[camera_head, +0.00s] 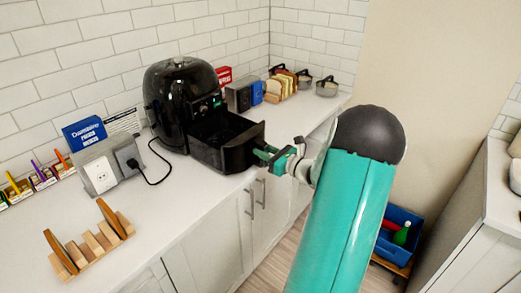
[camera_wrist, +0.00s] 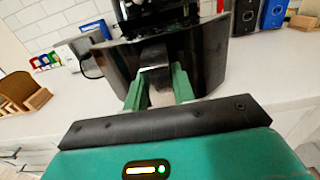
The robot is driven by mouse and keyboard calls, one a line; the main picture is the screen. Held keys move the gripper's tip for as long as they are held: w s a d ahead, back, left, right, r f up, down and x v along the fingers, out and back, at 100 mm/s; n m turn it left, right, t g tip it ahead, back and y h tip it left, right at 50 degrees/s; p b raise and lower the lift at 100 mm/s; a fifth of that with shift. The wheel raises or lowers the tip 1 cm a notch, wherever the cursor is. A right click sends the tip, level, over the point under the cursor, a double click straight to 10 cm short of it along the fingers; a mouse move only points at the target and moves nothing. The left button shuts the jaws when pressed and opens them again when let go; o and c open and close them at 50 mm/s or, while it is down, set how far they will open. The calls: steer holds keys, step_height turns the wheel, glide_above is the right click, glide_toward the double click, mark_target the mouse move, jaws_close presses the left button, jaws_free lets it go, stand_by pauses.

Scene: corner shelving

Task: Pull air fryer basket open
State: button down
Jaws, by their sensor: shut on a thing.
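The black air fryer (camera_head: 180,95) stands on the white counter against the tiled wall. Its basket (camera_head: 224,140) is pulled out toward the counter's front edge, and its open inside shows from above. My gripper (camera_head: 265,154) is at the basket's front. In the wrist view, the green fingers of my gripper (camera_wrist: 159,88) are shut on the basket handle (camera_wrist: 154,54), in front of the dark basket front (camera_wrist: 205,62). The handle is partly hidden between the fingers.
A grey outlet box (camera_head: 103,172) with a black cord and a blue box (camera_head: 84,133) stand left of the fryer. A wooden rack (camera_head: 95,245) is nearer on the counter (camera_head: 160,215). Cabinet handles (camera_head: 260,192) are below the edge.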

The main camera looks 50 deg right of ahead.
steer(key=c, duration=1.2)
jaws_free()
steer(key=shift+o, duration=0.2)
steer(key=s, duration=1.3)
steer(key=shift+s+d, duration=0.2)
steer(key=shift+s, duration=0.2)
